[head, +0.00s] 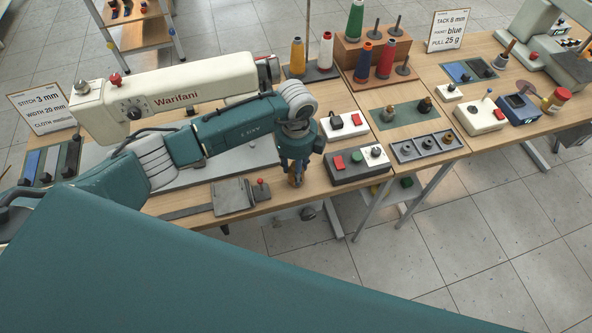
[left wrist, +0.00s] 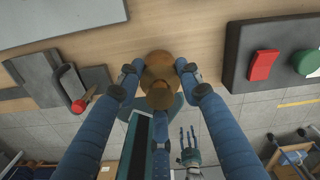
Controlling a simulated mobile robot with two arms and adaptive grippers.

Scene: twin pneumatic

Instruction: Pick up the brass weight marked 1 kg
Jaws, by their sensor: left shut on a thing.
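My left gripper (head: 296,178) points down at the front edge of the left table, beside the grey control box. The head view shows only a bit of brass between the fingers. I cannot read a mark on it, nor tell whether it touches the table. Other small weights stand on a green mat (head: 405,117) and in a grey tray (head: 426,148). What seems to be my right gripper (left wrist: 190,150) shows small at the bottom of the left wrist view.
The grey box (head: 345,167) with red and green buttons is close right of my left gripper. A grey plate with a red-knobbed lever (head: 236,197) is to its left. A Warifani sewing machine (head: 175,97) stands behind my arm. Open floor lies in front.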

